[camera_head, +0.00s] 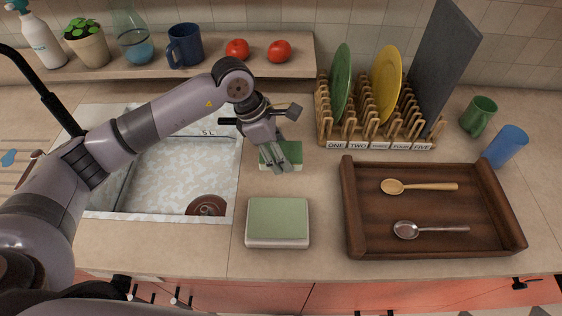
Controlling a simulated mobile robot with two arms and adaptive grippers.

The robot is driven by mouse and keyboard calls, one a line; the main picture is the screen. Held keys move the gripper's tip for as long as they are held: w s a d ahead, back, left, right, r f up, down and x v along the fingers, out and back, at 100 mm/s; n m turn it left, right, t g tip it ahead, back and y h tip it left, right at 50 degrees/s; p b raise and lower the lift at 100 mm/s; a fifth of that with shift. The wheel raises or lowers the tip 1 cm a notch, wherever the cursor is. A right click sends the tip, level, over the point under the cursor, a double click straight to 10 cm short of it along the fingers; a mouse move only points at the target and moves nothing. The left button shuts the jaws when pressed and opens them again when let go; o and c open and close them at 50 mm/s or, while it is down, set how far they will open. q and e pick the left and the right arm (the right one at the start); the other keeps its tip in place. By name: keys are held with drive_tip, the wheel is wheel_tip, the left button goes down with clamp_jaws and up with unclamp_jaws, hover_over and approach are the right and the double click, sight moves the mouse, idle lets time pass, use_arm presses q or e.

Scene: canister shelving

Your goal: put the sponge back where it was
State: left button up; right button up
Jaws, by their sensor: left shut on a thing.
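The sponge (294,153), a small block with a green top and a pale lower edge, is beside the sink's right rim on the counter side. My left gripper (279,166) reaches in from the left, points down over it and is shut on it, covering its middle. I cannot tell whether the sponge touches the counter. A larger block with a green top and pale sides (277,221) lies flat on the counter just in front, apart from the gripper. My right gripper is not in view.
The sink (160,188) is left of the gripper. A wooden dish rack (327,128) with plates stands at the back right. A wooden tray (352,212) with two spoons lies right. A green mug (479,115) and blue cup (505,146) stand beyond. Counter between block and tray is clear.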

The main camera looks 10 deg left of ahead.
sight(287, 176)
use_arm(q)
drive_tip(key=shift+f, duration=0.95)
wheel_tip(287, 176, down, 4)
drive_tip(key=shift+r+p, duration=0.1)
drive_tip(key=shift+p, duration=0.65)
drive_tip(key=shift+f, duration=0.35)
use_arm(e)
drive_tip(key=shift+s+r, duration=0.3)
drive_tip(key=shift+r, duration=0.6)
use_arm(q)
drive_tip(key=shift+f, duration=0.1)
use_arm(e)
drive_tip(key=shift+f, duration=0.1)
use_arm(q)
drive_tip(key=shift+f+b, duration=0.15)
drive_tip(key=shift+b, duration=0.15)
drive_tip(key=o, duration=1)
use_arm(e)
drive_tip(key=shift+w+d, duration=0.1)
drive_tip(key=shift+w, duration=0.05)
use_arm(q)
drive_tip(key=shift+r, duration=0.2)
